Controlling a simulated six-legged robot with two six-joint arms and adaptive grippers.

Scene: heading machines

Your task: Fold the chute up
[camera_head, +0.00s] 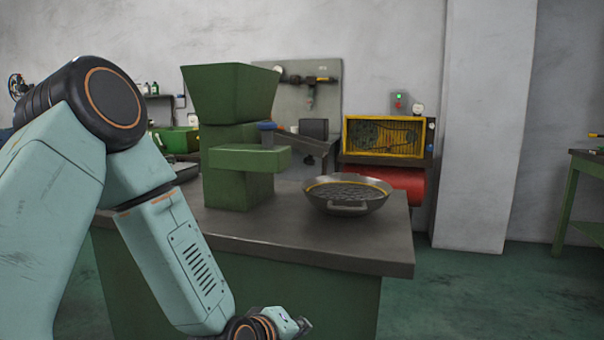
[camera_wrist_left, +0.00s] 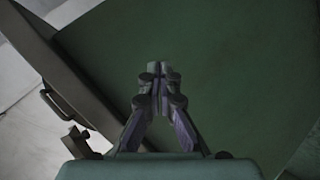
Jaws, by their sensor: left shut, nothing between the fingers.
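The green heading machine (camera_head: 240,180) with a flared hopper on top stands on the bench. The grey chute (camera_head: 303,141) shows at its right side, tilted down to the right above a metal pan. A blue piece (camera_head: 267,126) is at the chute's upper left end. The machine's green block hides part of the chute. My left gripper (camera_head: 304,325) is low at the bottom edge of the head view, in front of the bench and well below the chute. In the left wrist view its fingers (camera_wrist_left: 160,82) are together and empty. My right gripper is not in view.
The pan (camera_head: 346,196), filled with small grey pieces, sits on the bench top (camera_head: 300,238) right of the machine. The bench's front right is bare. A yellow-framed box (camera_head: 382,136) and red tank (camera_head: 395,183) stand behind. A dark-green surface (camera_wrist_left: 220,60) fills much of the wrist view.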

